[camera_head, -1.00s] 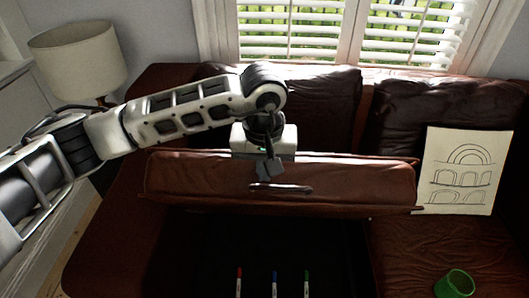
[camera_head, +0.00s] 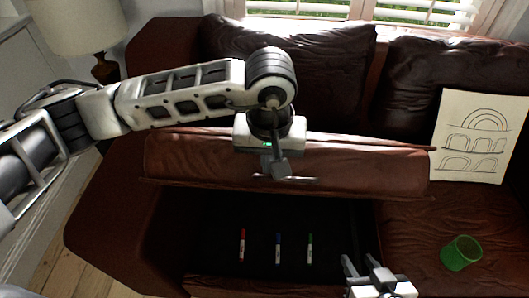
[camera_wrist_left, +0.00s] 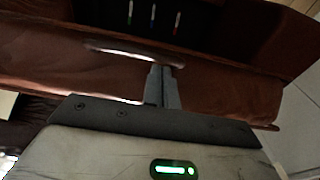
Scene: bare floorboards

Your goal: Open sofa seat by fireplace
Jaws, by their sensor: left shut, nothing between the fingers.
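The brown leather sofa seat (camera_head: 370,172) stands raised, tilted up toward the backrest, with a dark storage space (camera_head: 215,215) open below it. A pale handle strip shows on the seat near my left gripper (camera_head: 277,170). My left gripper is shut and empty at the raised seat's face; in the left wrist view its fingers (camera_wrist_left: 161,88) lie together beside the handle (camera_wrist_left: 125,53). Whether they touch the seat I cannot tell. A red marker (camera_head: 242,244), a blue marker (camera_head: 278,248) and a green marker (camera_head: 310,248) lie inside the storage space. My right gripper (camera_head: 365,266) is open and empty at the bottom.
A sheet with arch drawings (camera_head: 476,137) leans against the right back cushion. A lamp (camera_head: 78,25) stands at the left. A window with blinds is behind. No fireplace shows.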

